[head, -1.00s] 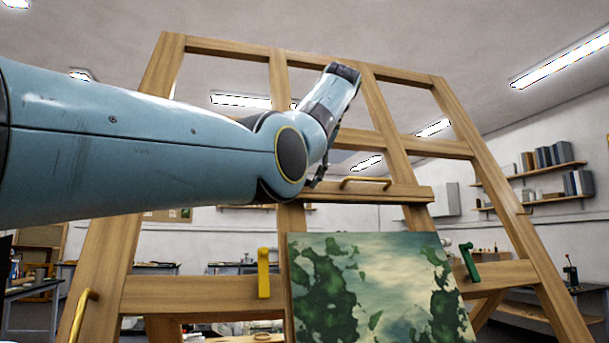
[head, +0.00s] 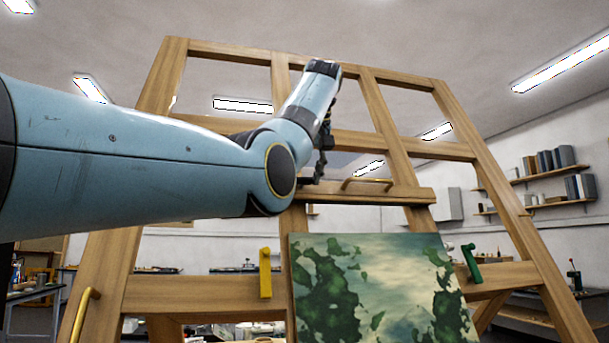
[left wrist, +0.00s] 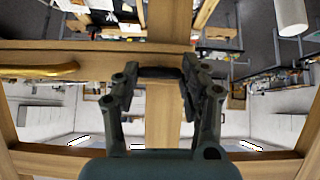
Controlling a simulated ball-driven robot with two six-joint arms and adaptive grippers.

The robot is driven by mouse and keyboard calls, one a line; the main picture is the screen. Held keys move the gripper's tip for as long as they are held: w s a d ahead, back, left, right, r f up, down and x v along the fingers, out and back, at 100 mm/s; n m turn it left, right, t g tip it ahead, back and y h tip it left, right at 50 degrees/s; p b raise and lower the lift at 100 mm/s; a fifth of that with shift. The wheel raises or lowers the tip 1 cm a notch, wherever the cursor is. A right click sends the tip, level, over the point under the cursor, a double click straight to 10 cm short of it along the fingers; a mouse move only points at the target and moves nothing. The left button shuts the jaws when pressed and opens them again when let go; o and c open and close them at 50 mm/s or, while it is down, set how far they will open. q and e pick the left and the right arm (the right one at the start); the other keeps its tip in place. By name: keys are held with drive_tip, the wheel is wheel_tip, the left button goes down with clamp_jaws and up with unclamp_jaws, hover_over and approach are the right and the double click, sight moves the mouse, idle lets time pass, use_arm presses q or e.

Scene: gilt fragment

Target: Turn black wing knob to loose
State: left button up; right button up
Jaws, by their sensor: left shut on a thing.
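My left gripper (head: 314,176) is at the sliding wooden crossbar (head: 410,194) of the easel, left of its brass handle (head: 367,184). The left wrist view shows the gripper (left wrist: 160,76) with its two dark fingers on either side of the black wing knob (left wrist: 160,72), shut on it. The knob is a dark, wide shape against the crossbar (left wrist: 90,57); the fingers hide its ends. In the head view the gripper and wrist largely hide the knob, so its turn angle cannot be told. My right gripper is not in view.
The wooden easel (head: 152,90) fills the middle. A green painted canvas (head: 375,285) stands below the crossbar. Another brass handle (head: 84,312) is at lower left. Shelves (head: 545,205) are far right.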

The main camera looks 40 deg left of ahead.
use_arm(q)
drive_tip(key=o, duration=1.2)
drive_tip(key=shift+c, duration=0.2)
drive_tip(key=v, duration=0.7)
drive_tip(key=shift+r, duration=0.2)
drive_tip(key=shift+d+f, duration=0.1)
drive_tip(key=shift+d, duration=0.05)
